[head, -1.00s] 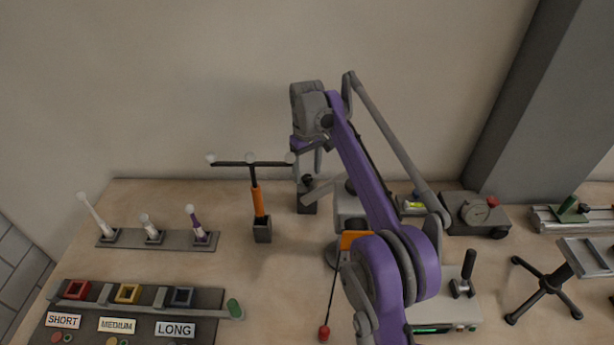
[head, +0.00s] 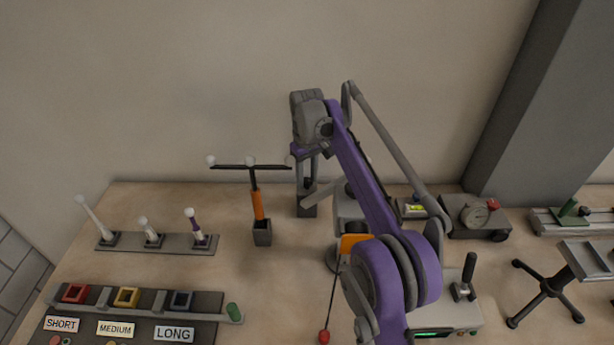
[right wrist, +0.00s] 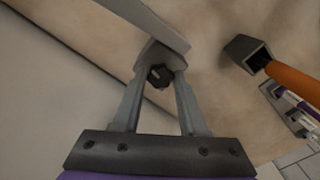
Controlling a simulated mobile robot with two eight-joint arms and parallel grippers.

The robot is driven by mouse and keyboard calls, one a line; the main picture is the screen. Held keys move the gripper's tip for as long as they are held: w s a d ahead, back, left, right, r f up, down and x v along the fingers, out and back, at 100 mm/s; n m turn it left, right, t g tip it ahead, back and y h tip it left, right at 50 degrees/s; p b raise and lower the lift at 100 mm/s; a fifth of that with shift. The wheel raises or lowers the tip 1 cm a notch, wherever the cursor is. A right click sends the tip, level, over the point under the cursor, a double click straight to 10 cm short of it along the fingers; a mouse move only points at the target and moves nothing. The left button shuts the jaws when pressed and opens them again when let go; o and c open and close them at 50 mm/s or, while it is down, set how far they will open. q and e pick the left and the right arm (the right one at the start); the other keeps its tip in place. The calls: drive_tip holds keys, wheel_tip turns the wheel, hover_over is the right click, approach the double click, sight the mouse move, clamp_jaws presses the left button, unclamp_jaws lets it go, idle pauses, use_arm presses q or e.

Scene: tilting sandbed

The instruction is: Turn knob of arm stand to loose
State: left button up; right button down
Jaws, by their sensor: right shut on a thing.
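The arm stand is a grey post (head: 307,208) behind the table's middle, with a grey bar (head: 323,192) slanting off its top. Its small black lobed knob (right wrist: 160,76) shows between my fingertips in the right wrist view. My right gripper (head: 307,178) reaches down onto the stand from above, its fingers on either side of the knob. In the right wrist view the gripper (right wrist: 158,84) is shut on the knob, and the stand's bar (right wrist: 150,22) runs just beyond it. My left gripper is out of view.
An orange post with a black crossbar and white balls (head: 258,205) stands close left of the arm stand. A dial box (head: 474,216) is to the right. My right arm hides part of the equipment behind it. Bare tabletop lies front left of the stand.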

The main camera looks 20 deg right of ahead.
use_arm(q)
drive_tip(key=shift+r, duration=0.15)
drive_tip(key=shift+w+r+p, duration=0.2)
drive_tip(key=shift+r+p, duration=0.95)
use_arm(e)
drive_tip(key=n, duration=0.4)
drive_tip(key=shift+r, duration=0.15)
drive_tip(key=n+p, duration=0.2)
drive_tip(key=n, duration=0.3)
drive_tip(key=shift+n, duration=0.3)
drive_tip(key=n+p, duration=0.1)
drive_tip(key=n, duration=0.4)
use_arm(q)
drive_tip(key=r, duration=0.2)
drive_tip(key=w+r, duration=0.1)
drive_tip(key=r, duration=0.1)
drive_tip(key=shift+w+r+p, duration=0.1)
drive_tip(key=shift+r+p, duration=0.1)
drive_tip(key=shift+p, duration=0.1)
use_arm(e)
drive_tip(key=n, duration=0.5)
drive_tip(key=shift+n, duration=0.3)
drive_tip(key=shift+c, duration=2.3)
unclamp_jaws()
